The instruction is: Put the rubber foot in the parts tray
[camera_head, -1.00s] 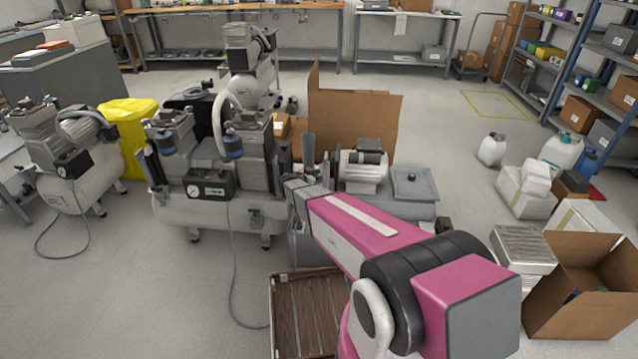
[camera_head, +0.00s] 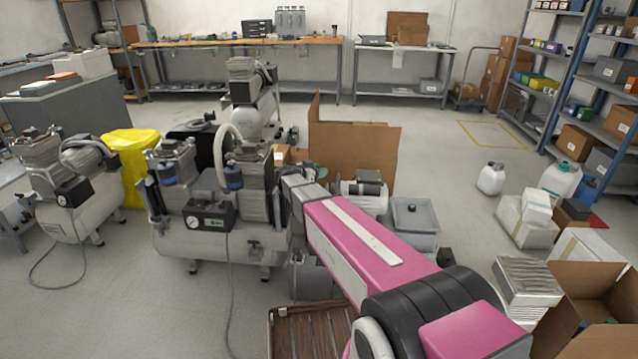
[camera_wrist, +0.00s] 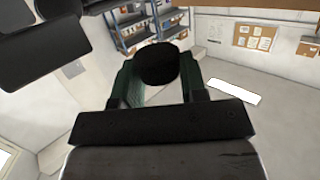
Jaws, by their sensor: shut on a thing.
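The rubber foot (camera_wrist: 158,64) is a dark, round piece in the wrist view. My gripper (camera_wrist: 158,80) is shut on it, with a green finger on each side. In the head view the gripper and foot are hidden behind my arm and the compressor. A shallow grey tray (camera_head: 413,214), which looks like the parts tray, sits on a grey base right of the small motor unit. My pink arm passes in front, left of the tray.
A large twin compressor (camera_head: 215,237) stands left of my arm. A small motor unit (camera_head: 362,195) and an upright cardboard sheet (camera_head: 352,150) are beside and behind the tray.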

